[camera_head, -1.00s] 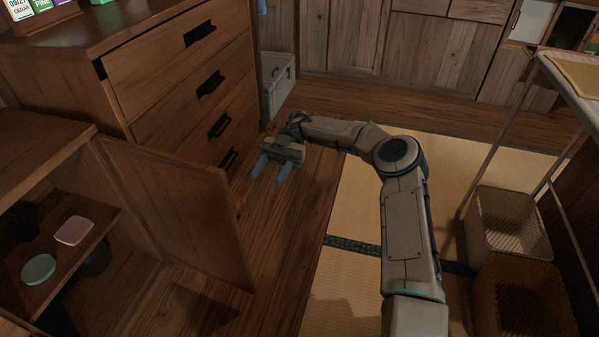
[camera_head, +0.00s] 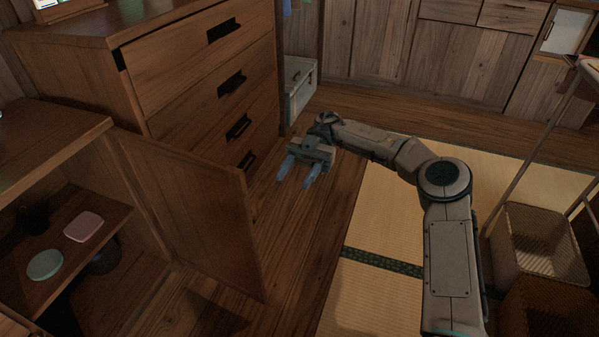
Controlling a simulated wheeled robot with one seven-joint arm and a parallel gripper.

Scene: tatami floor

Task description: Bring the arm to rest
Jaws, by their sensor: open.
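My gripper (camera_head: 298,177) is open, with a gap between its two blue-grey fingers and nothing seen in it. It hangs over the dark wooden floor, pointing down and to the left in the picture. It is apart from the chest of drawers (camera_head: 190,82) and the open cabinet door (camera_head: 190,205) to its left. My arm reaches from the lower right, bends at a round joint and runs left to the gripper.
An open cabinet at left holds a pink dish (camera_head: 83,227) and a green dish (camera_head: 45,264) on its shelf. A grey box (camera_head: 299,88) stands behind the gripper. Wicker baskets (camera_head: 540,245) stand right of my arm. Tatami (camera_head: 375,215) lies clear beside the wooden floor.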

